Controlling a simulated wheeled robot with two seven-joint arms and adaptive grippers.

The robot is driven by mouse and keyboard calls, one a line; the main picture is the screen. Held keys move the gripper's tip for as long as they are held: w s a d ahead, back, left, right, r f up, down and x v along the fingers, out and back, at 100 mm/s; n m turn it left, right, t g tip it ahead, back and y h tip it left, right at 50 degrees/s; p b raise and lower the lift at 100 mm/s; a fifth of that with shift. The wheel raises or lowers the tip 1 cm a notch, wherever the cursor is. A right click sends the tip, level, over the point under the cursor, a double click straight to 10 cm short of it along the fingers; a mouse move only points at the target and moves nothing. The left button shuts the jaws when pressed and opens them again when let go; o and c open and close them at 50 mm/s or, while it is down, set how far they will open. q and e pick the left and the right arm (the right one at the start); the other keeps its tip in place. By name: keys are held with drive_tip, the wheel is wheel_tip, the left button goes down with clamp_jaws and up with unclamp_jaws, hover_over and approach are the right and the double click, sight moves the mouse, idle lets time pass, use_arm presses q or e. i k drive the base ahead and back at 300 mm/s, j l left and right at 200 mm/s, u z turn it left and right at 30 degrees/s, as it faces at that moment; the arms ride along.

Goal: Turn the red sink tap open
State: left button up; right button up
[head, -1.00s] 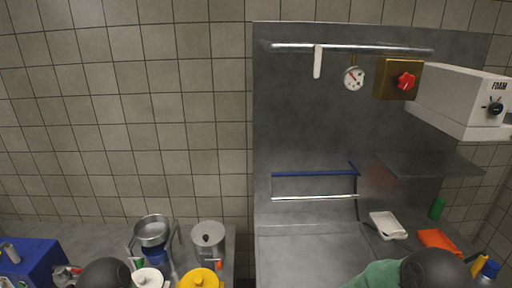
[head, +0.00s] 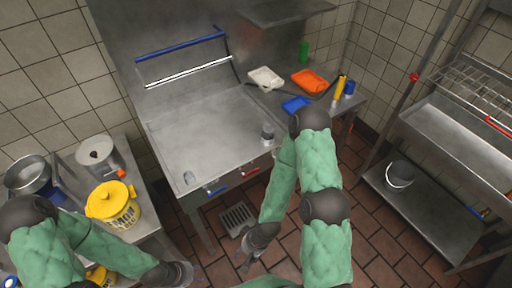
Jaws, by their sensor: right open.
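Another red bar-like part (head: 498,127) shows at the steel basin (head: 455,130) on the right. I cannot tell which of them is the sink tap. My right gripper (head: 244,265) hangs low over the floor, open and empty, below the middle unit and apart from both red parts. My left gripper (head: 188,274) is at the bottom, partly cut off by the picture edge; its fingers are not clear.
White (head: 266,78), orange (head: 310,81) and blue (head: 296,104) trays lie at the back. A bucket (head: 399,176) stands on the right lower shelf.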

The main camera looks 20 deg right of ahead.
sight(244, 176)
drive_tip(key=l+z, duration=0.1)
drive_tip(key=z, duration=0.6)
drive_tip(key=k+j+u, duration=0.15)
drive_tip(key=u, duration=0.3)
drive_tip(key=k+j+u, duration=0.2)
drive_tip(key=u, duration=0.2)
drive_tip(key=k, duration=0.05)
